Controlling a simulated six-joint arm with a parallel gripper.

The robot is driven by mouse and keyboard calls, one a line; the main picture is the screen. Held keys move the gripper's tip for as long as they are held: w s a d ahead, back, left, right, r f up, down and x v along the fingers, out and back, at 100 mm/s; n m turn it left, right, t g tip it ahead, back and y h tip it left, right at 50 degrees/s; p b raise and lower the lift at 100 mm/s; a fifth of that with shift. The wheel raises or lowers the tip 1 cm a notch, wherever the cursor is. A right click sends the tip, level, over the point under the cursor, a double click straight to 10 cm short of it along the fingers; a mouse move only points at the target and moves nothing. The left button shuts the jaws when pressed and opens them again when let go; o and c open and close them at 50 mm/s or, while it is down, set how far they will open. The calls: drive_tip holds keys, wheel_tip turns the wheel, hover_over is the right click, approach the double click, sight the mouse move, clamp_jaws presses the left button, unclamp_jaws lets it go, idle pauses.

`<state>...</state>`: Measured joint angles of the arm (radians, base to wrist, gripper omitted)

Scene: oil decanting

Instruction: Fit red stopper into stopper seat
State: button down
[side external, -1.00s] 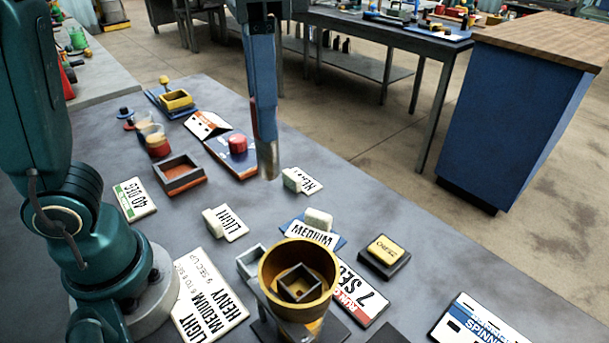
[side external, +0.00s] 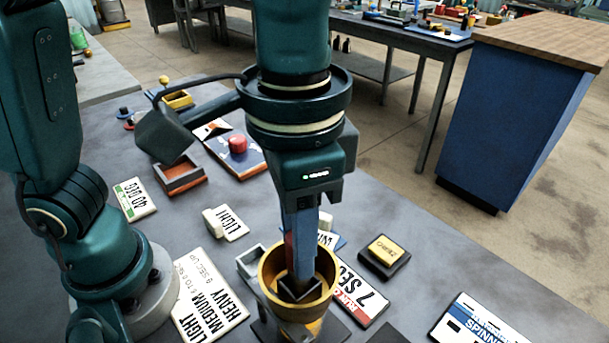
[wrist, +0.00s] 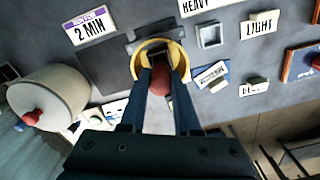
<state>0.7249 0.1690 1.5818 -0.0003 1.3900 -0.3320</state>
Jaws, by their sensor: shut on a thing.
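My gripper (side external: 300,268) points down into a brass-yellow round cup (side external: 267,285), its fingertips inside the rim. A dark square socket, which looks like the stopper seat (side external: 291,293), sits inside the cup, partly hidden by the fingers. In the wrist view the fingers (wrist: 162,72) are closed around the red stopper (wrist: 160,88), at the near side of the yellow cup (wrist: 181,54). The dark socket (wrist: 154,57) shows just beyond the stopper. I cannot tell whether the stopper touches the seat, as its lower end is hidden.
A yellow block on a dark base (side external: 385,250) stands right of the cup. A red cylinder (side external: 238,144) sits on a board farther back. A cream drum (wrist: 50,96) shows at left in the wrist view.

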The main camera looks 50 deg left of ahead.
drive_tip(key=shift+f, duration=0.25)
drive_tip(key=c, duration=0.6)
unclamp_jaws()
drive_tip(key=shift+c, duration=0.2)
wheel_tip(320, 180, up, 7)
drive_tip(key=shift+r, duration=0.2)
drive_tip(key=shift+a+r, duration=0.15)
drive_tip(key=shift+r, duration=0.05)
drive_tip(key=a+f+n+t, duration=0.2)
drive_tip(key=a+f, duration=0.2)
drive_tip(key=a, duration=0.4)
drive_tip(key=a+f+n+t, duration=0.2)
drive_tip(key=a+f+t, duration=0.1)
drive_tip(key=a, duration=0.4)
drive_tip(key=shift+s+a+f+n+t, duration=0.3)
drive_tip(key=shift+s+a+f, duration=0.05)
drive_tip(key=shift+f, duration=0.4)
